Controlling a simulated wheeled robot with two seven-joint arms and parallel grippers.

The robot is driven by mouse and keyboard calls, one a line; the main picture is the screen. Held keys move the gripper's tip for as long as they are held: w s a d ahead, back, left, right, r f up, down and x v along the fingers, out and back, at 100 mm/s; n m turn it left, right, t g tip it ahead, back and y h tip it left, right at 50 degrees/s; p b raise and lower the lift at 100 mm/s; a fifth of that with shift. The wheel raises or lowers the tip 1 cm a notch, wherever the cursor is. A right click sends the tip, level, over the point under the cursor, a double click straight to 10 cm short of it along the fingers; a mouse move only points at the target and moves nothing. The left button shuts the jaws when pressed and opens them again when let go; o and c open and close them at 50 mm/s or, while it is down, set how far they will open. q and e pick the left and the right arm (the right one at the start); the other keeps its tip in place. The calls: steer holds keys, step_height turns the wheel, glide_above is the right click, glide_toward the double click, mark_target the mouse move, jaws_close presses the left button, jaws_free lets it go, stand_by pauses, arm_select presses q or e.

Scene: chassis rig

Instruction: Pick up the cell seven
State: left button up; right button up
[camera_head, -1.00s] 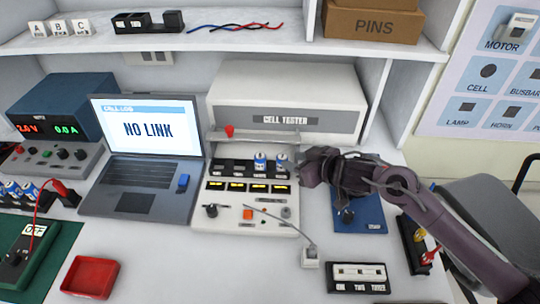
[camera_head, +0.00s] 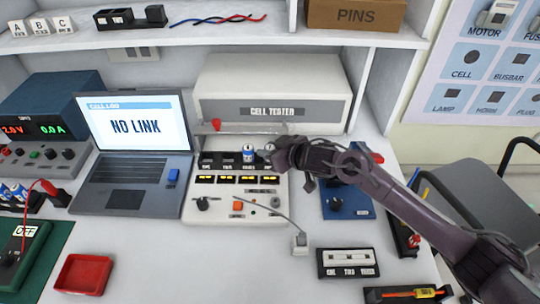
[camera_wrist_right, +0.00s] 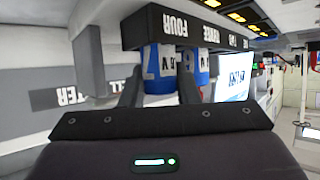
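Two blue-and-white cells stand in the rack of the cell tester (camera_head: 213,209). One cell (camera_head: 249,153) is in the third slot. The other cell (camera_wrist_right: 158,72) is in the slot marked FOUR and is largely hidden by my right gripper (camera_head: 276,157) in the head view. In the right wrist view, my right gripper's two dark fingers stand on either side of the fourth-slot cell, with narrow gaps showing. The gripper looks open. My left gripper is not in view.
A laptop (camera_head: 137,160) reading NO LINK is left of the tester. A thin lever (camera_head: 270,215) rises from a white block in front. A three-slot holder (camera_head: 346,262), a blue panel (camera_head: 338,192) and a red tray (camera_head: 84,274) lie on the table. Shelf above.

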mark_target(270, 147)
step_height(270, 147, up, 20)
steer(key=shift+r+p, duration=0.1)
steer(key=shift+p, duration=0.5)
